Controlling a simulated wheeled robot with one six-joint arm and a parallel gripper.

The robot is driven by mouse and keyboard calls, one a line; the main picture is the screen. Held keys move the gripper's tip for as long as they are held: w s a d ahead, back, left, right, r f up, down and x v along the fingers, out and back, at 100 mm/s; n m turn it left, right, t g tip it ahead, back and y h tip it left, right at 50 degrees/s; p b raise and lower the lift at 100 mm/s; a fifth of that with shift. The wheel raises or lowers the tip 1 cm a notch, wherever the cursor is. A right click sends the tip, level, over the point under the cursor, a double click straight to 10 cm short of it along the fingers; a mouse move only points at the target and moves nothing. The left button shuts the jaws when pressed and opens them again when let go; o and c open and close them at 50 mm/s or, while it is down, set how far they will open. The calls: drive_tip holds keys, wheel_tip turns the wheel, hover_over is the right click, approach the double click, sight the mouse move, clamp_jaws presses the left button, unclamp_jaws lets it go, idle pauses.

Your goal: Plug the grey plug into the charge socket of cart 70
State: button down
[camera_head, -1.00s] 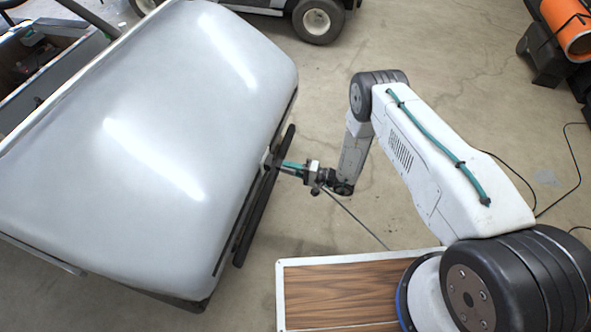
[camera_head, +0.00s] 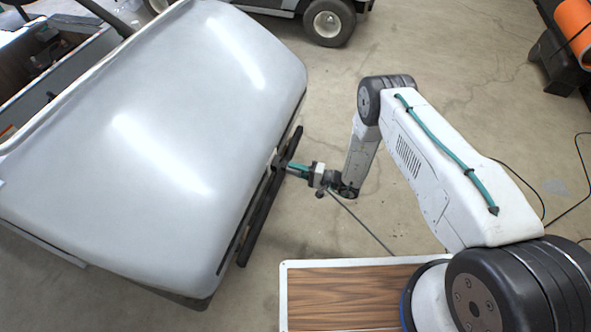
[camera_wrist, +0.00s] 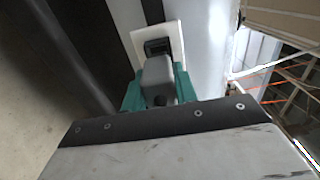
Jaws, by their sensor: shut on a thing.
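The cart (camera_head: 160,130) fills the left of the head view with its rounded pale body and dark bumper. My gripper (camera_head: 293,167), with teal fingers, is at the bumper side of the cart. In the wrist view my gripper (camera_wrist: 158,90) is shut on the grey plug (camera_wrist: 158,72). Ahead of the plug is the charge socket (camera_wrist: 158,46), dark with a white square plate around it. The plug points at the socket and overlaps its lower part; I cannot tell whether its tip is inside. The cart's number is not visible.
A dark bumper bar (camera_head: 262,215) runs close beside my gripper. A dark cable (camera_head: 360,227) trails from the gripper. Another cart's wheel (camera_head: 329,22) stands at the top. An orange cylinder (camera_head: 574,30) lies on a dark stand at top right.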

drive_tip(key=shift+x, duration=1.65)
idle(0.4)
drive_tip(key=c, duration=1)
unclamp_jaws()
drive_tip(key=shift+d, duration=0.1)
drive_tip(key=v, duration=0.7)
drive_tip(key=shift+s+d, duration=0.1)
drive_tip(key=shift+d, duration=0.2)
